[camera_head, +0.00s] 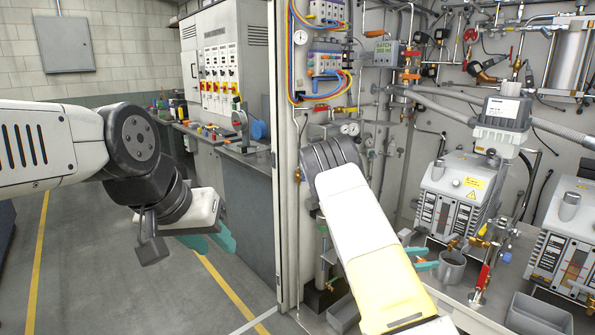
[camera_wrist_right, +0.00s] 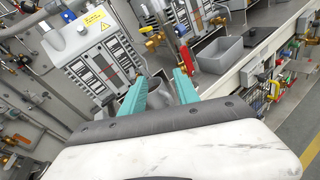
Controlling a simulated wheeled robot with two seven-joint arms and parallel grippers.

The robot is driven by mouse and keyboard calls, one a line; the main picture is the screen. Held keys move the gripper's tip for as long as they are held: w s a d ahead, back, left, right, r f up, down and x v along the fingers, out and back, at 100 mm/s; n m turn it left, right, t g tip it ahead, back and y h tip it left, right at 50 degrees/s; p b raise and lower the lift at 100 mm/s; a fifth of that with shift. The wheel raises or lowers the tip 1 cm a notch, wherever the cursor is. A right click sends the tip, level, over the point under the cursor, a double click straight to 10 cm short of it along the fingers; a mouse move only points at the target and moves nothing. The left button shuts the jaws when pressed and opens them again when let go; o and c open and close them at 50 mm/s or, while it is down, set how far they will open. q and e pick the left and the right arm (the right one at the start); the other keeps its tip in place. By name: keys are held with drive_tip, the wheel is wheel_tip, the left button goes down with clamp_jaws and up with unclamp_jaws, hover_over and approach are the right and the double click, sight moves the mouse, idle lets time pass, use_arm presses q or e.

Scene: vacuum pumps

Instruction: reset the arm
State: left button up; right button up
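My left gripper (camera_head: 212,241) hangs over the open floor at the left, its teal fingers apart and empty. My right arm, white and yellow, reaches down in front of the pump bench. Its gripper (camera_head: 421,258) is mostly hidden behind the arm, with teal fingertips showing just left of a grey cup (camera_head: 452,268). In the right wrist view the right gripper (camera_wrist_right: 162,80) has its two teal fingers spread apart. A grey cylindrical shape lies between or beyond them, and I see no grip on it.
A vacuum pump (camera_head: 462,196) stands behind the right gripper, with a second pump (camera_head: 566,245) at right. A red-handled valve (camera_head: 482,283) and a grey bin (camera_head: 538,315) are close by. A cabinet edge (camera_head: 284,160) rises between the arms. The floor (camera_head: 120,270) at left is clear.

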drive_tip(key=s+a+r+m+g+y, duration=0.3)
drive_tip(key=s+r+m+y, duration=0.15)
drive_tip(key=s+m, duration=0.2)
drive_tip(key=s+a+r+m+g+y, duration=0.2)
drive_tip(key=s+r+m+y, duration=0.1)
drive_tip(key=s+r+m, duration=0.3)
drive_tip(key=s+a+r+m+t+y, duration=0.2)
drive_tip(key=s+a+r+t+y, duration=0.1)
drive_tip(key=s+a+r+y, duration=0.2)
drive_tip(key=s+a+r+m+t+y, duration=0.3)
drive_tip(key=s+a+r+y, duration=0.2)
drive_tip(key=s+a+r, duration=0.4)
drive_tip(key=a, duration=0.5)
drive_tip(key=shift+s+r+t, duration=0.25)
drive_tip(key=shift+r+t, duration=0.05)
drive_tip(key=shift+r, duration=0.1)
drive_tip(key=shift+d+m+y, duration=0.15)
drive_tip(key=shift+m+y, duration=0.1)
drive_tip(key=shift+c, duration=0.3)
